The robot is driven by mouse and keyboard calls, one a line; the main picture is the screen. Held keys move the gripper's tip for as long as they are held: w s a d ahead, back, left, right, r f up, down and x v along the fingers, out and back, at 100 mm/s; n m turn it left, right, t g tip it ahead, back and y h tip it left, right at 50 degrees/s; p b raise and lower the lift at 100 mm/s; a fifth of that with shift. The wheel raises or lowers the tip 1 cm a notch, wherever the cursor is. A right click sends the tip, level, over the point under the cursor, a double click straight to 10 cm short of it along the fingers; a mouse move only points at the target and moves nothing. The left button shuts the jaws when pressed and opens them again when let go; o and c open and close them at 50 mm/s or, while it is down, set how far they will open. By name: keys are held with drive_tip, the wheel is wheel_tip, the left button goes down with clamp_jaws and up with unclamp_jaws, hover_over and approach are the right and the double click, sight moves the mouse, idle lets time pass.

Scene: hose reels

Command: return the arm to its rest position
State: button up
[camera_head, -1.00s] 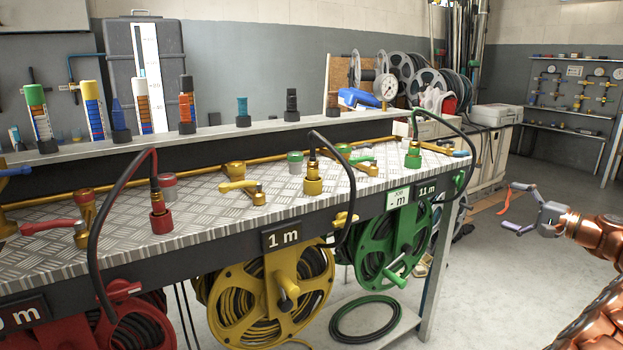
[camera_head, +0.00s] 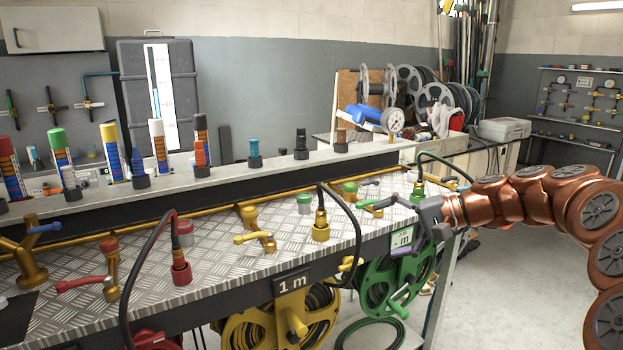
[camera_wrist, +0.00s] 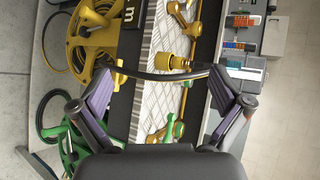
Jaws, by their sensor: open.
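My arm reaches in from the right in the head view. My gripper (camera_head: 388,226) is open and empty at the front edge of the bench's right part, in front of the green reel's area. In the wrist view, the two purple-grey fingers (camera_wrist: 160,88) are spread wide. A black hose (camera_wrist: 150,76) and a yellow fitting (camera_wrist: 178,62) show between them, beyond the fingertips. I cannot tell how far off they are, but nothing is held. The gripper hides part of the green reel's label and of the bench edge.
The bench (camera_head: 215,265) carries valves and upright hose fittings. Black hoses arch over its front edge near the red fitting (camera_head: 181,268) and yellow fitting (camera_head: 321,226). Yellow (camera_head: 255,335) and green (camera_head: 372,285) reels hang below. Clear floor (camera_head: 520,290) lies right.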

drive_tip(key=s+a+n+g+h+p, duration=0.2)
drive_tip(key=s+a+h+p, duration=0.15)
drive_tip(key=s, duration=0.65)
drive_tip(key=s+a+n+g+h+p, duration=0.15)
drive_tip(key=s+a+p, duration=0.3)
drive_tip(key=s, duration=0.65)
drive_tip(key=s+d+g+h+p, duration=0.1)
drive_tip(key=s+d+h+p, duration=0.2)
drive_tip(key=s, duration=0.6)
drive_tip(key=s+d+n+g+h+p, duration=0.1)
drive_tip(key=s+d+h+p, duration=0.3)
drive_tip(key=s+d, duration=0.3)
drive_tip(key=shift+s+d+f+p, duration=0.35)
drive_tip(key=shift+s+p, duration=0.25)
drive_tip(key=shift+s, duration=0.85)
drive_tip(key=shift+n, duration=0.25)
drive_tip(key=shift+c, duration=0.3)
